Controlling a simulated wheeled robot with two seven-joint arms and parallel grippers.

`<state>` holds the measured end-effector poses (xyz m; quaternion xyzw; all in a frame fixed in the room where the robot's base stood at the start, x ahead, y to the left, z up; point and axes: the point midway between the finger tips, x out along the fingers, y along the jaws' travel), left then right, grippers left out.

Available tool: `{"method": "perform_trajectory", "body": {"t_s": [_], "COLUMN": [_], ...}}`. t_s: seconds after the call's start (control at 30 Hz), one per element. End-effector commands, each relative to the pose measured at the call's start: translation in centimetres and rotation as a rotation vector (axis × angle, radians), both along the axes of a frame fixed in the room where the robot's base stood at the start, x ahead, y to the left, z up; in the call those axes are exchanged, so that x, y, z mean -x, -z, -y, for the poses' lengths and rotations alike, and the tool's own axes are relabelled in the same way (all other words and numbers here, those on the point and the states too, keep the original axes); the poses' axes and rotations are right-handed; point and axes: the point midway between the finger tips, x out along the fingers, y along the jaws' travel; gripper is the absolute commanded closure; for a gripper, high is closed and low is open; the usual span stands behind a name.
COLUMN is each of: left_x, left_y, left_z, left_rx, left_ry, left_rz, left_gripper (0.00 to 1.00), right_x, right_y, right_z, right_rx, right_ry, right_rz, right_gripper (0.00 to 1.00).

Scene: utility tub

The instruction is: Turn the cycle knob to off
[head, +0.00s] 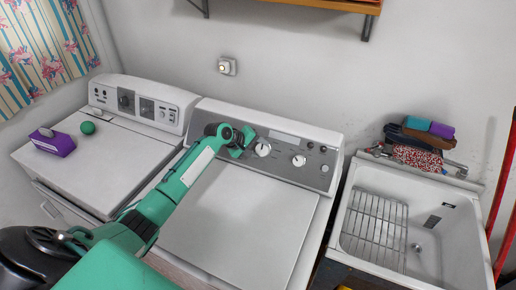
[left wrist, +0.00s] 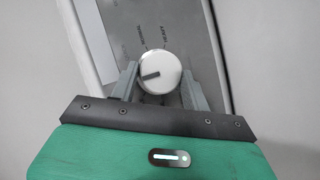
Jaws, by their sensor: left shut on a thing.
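A white round knob (left wrist: 162,70) with a dark pointer mark toward its left side sits on a grey panel in the left wrist view. Printed words, including what reads as NORMAL and HEAVY, lie above it. My left gripper (left wrist: 160,84) has a finger on each side of the knob and is shut on it. In the head view my left gripper (head: 245,143) is at the left part of the middle machine's control panel (head: 285,143). Two white knobs, a left one (head: 263,149) and a right one (head: 299,160), show there; I cannot tell whether the held knob is one of them. My right gripper is not in view.
A second white machine (head: 100,155) stands at left with a purple box (head: 53,142) and a green ball (head: 88,128) on top. A utility sink (head: 440,240) with a wire rack (head: 375,225) is at right. The middle machine's lid (head: 240,220) is clear to the right of my arm.

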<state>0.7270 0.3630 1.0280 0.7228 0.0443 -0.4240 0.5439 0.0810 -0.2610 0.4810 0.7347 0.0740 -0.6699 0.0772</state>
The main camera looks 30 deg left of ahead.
Motion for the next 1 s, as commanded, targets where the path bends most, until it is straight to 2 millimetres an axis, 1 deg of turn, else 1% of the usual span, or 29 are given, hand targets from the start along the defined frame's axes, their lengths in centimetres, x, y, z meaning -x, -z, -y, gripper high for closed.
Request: {"method": "perform_trajectory", "body": {"t_s": [0.03, 0.07, 0.1, 0.17, 0.43, 0.57, 0.67, 0.77, 1.0], "left_x": [0.1, 0.1, 0.1, 0.1, 0.1, 0.5, 1.2, 2.3, 5.8], "left_y": [0.2, 0.2, 0.2, 0.2, 0.1, -0.2, -0.9, -2.0, -5.5], "left_z": [0.1, 0.1, 0.1, 0.1, 0.0, -0.3, -0.7, -1.5, -3.6], "left_rx": [0.001, 0.001, 0.001, 0.001, 0.001, 0.000, -0.001, -0.003, -0.005], "left_ry": [0.001, 0.001, 0.001, 0.001, 0.000, 0.001, 0.001, 0.001, 0.000], "left_rz": [-0.004, -0.004, -0.004, -0.004, -0.002, -0.001, 0.000, 0.001, 0.000], "left_gripper": [0.76, 0.49, 0.41, 0.31, 0.31, 0.31, 0.31, 0.31, 0.31], "right_x": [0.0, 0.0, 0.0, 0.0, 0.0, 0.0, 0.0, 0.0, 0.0], "right_y": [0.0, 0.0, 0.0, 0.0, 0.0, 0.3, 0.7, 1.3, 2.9], "right_z": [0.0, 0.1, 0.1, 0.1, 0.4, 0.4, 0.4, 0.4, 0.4], "right_rx": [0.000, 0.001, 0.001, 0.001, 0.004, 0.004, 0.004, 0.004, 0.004], "right_ry": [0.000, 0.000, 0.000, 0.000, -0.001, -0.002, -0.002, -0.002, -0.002], "right_rz": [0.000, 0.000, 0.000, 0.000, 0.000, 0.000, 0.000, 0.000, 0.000], "right_gripper": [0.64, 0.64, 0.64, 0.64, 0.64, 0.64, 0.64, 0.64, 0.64]}}
